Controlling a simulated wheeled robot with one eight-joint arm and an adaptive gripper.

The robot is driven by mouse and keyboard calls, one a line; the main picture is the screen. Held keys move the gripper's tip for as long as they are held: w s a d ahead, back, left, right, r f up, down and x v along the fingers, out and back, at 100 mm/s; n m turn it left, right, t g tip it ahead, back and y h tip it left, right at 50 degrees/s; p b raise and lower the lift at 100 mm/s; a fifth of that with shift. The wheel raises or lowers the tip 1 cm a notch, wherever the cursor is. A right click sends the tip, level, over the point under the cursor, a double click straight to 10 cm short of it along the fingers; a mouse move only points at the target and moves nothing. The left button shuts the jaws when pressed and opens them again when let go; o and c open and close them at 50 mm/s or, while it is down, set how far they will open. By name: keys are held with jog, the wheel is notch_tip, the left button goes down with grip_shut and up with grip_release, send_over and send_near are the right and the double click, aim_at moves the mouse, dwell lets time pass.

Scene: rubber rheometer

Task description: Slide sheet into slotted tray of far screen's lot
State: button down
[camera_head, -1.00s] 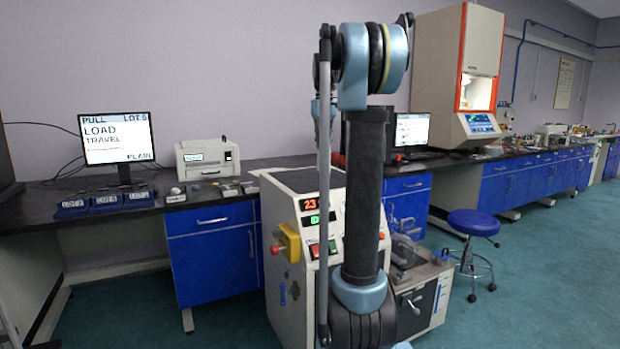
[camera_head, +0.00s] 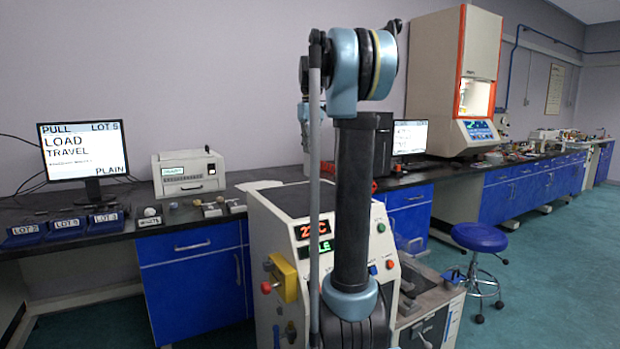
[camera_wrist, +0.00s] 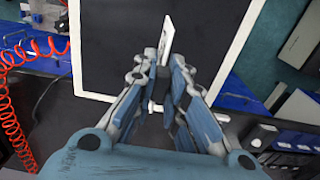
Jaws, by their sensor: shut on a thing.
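In the head view the gripper and sheet are hidden behind my arm. Small blue trays labelled LOT (camera_head: 67,226) stand in a row at the left end of the bench. A left monitor (camera_head: 84,152) reads PULL, LOT 5, LOAD, TRAVEL, PLAIN. A second monitor (camera_head: 410,137) stands farther along the bench, its text too small to read.
A white instrument (camera_head: 188,172) and small parts sit on the left bench. A grey control cabinet (camera_head: 285,262) stands close in front. A blue stool (camera_head: 480,238) and tall rheometer (camera_head: 440,85) are at right. A dark white-framed panel (camera_wrist: 110,50) and red coiled cable (camera_wrist: 12,110) show at the wrist.

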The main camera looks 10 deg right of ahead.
aim_at(311, 160)
notch_tip(311, 160, down, 7)
jog(key=shift+d, duration=0.2)
dwell(0.3)
jog(key=shift+s+f, duration=0.1)
jog(key=c, duration=1.6)
grip_release()
jog(key=shift+f, duration=0.1)
jog(key=shift+c, duration=0.2)
